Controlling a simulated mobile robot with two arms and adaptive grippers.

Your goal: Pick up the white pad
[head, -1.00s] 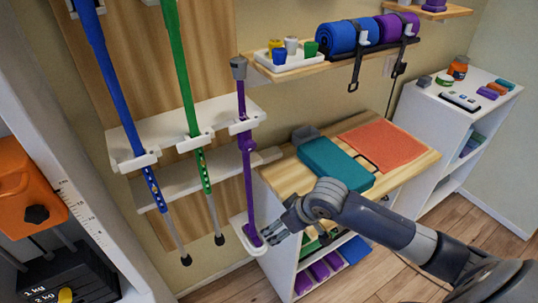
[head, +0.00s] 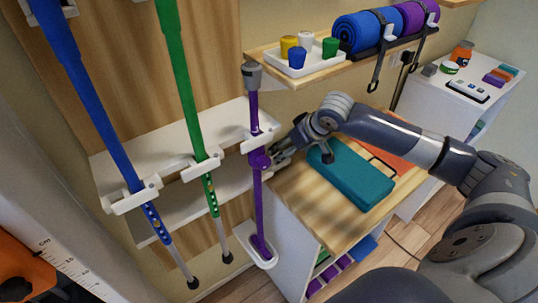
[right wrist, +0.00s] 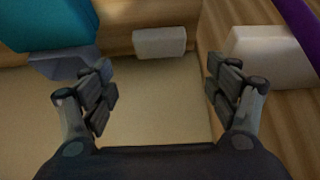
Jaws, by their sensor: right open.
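I see no thing that I can surely tell as the white pad. In the right wrist view a small white block (right wrist: 160,42) shows against wood, beyond and between the fingers. A larger white block (right wrist: 268,55) is at the upper right, near a purple bar. I cannot tell whether either is the pad. My right gripper (head: 277,153) is beside the purple cane (head: 257,195) and its white bracket (head: 256,140) in the head view. It is open and empty in the right wrist view (right wrist: 160,92). My left gripper is not in view.
A teal block (head: 350,175) lies on the wooden cabinet top (head: 300,200), under my right forearm. Blue (head: 90,110) and green (head: 180,75) canes hang at left. A shelf (head: 270,80) above holds a cup tray and rolled mats.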

